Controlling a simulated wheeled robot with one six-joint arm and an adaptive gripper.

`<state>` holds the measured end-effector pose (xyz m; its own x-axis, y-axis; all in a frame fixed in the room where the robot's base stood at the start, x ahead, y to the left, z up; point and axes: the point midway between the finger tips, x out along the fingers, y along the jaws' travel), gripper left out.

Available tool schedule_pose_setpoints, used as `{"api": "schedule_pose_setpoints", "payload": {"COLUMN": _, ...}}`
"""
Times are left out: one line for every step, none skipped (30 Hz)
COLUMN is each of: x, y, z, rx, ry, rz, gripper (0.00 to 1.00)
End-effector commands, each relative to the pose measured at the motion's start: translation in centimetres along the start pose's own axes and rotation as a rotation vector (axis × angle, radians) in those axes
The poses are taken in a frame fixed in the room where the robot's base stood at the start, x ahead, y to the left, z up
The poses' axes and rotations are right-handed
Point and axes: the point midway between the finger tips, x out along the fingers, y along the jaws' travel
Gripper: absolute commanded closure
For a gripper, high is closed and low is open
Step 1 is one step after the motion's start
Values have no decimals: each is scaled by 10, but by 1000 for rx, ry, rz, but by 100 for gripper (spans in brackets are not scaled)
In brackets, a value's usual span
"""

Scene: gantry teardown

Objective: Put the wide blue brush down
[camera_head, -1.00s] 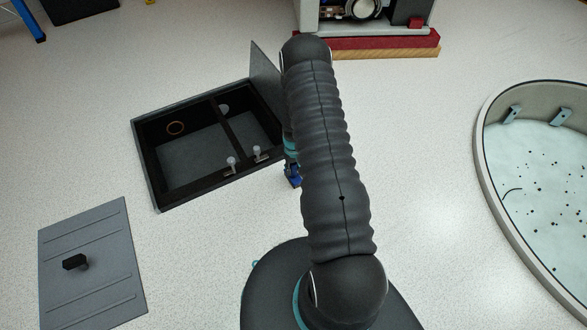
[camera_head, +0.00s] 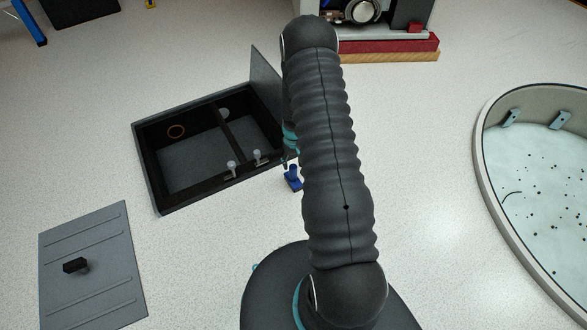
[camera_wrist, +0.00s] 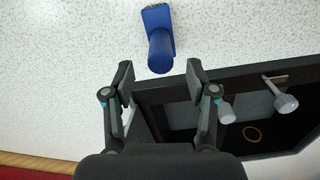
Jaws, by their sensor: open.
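The wide blue brush (camera_head: 292,179) rests on the pale speckled floor, just right of the dark open box, partly hidden by my arm in the head view. In the wrist view the blue brush (camera_wrist: 159,42) lies beyond my fingertips, its round handle end towards me and its bristles at the top edge. My gripper (camera_wrist: 160,80) is open and empty, its two fingers spread apart and clear of the brush. In the head view my gripper is mostly hidden behind my arm.
The dark two-compartment box (camera_head: 152,180) has a raised lid and two pale knobs on its near edge. A grey panel (camera_head: 100,240) lies at left. A round basin (camera_head: 481,150) stands at right. A machine on a red base (camera_head: 385,46) is at the back.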

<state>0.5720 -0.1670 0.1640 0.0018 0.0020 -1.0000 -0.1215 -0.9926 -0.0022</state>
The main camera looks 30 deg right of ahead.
Motion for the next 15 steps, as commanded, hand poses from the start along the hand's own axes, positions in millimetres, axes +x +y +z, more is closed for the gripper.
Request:
{"api": "schedule_pose_setpoints", "payload": {"x": -12, "y": 0, "z": -1, "rx": 0, "ry": 3, "rz": 1, "gripper": 43}}
{"api": "schedule_pose_setpoints", "payload": {"x": -17, "y": 0, "z": -1, "rx": 0, "ry": 3, "rz": 1, "gripper": 43}}
{"api": "schedule_pose_setpoints", "payload": {"x": -23, "y": 0, "z": 0, "rx": 0, "ry": 1, "rz": 0, "gripper": 43}}
{"api": "schedule_pose_setpoints", "payload": {"x": -27, "y": 0, "z": 0, "rx": 0, "ry": 1, "rz": 0, "gripper": 43}}
{"api": "schedule_pose_setpoints", "payload": {"x": -31, "y": 0, "z": 0, "rx": 0, "ry": 2, "rz": 0, "gripper": 43}}
{"api": "schedule_pose_setpoints", "payload": {"x": -36, "y": 0, "z": 0, "rx": 0, "ry": 2, "rz": 0, "gripper": 43}}
{"api": "schedule_pose_setpoints", "payload": {"x": -38, "y": 0, "z": 0, "rx": 0, "ry": 1, "rz": 0, "gripper": 43}}
{"api": "schedule_pose_setpoints", "payload": {"x": -41, "y": 0, "z": 0, "rx": 0, "ry": 1, "rz": 0, "gripper": 43}}
{"api": "schedule_pose_setpoints", "payload": {"x": -44, "y": 0, "z": 0, "rx": 0, "ry": 0, "rz": 0, "gripper": 43}}
{"api": "schedule_pose_setpoints", "payload": {"x": -46, "y": 0, "z": 0, "rx": 0, "ry": 0, "rz": 0, "gripper": 43}}
{"api": "schedule_pose_setpoints", "payload": {"x": -48, "y": 0, "z": 0, "rx": 0, "ry": 0, "rz": 0, "gripper": 43}}
{"api": "schedule_pose_setpoints", "payload": {"x": -51, "y": -1, "z": 0, "rx": -1, "ry": 2, "rz": 0, "gripper": 43}}
{"api": "schedule_pose_setpoints", "payload": {"x": -55, "y": -1, "z": -1, "rx": -2, "ry": 5, "rz": 1, "gripper": 43}}
{"api": "schedule_pose_setpoints", "payload": {"x": -61, "y": -2, "z": -2, "rx": -3, "ry": 9, "rz": 2, "gripper": 43}}
{"api": "schedule_pose_setpoints", "payload": {"x": -70, "y": -4, "z": -3, "rx": -5, "ry": 15, "rz": 3, "gripper": 43}}
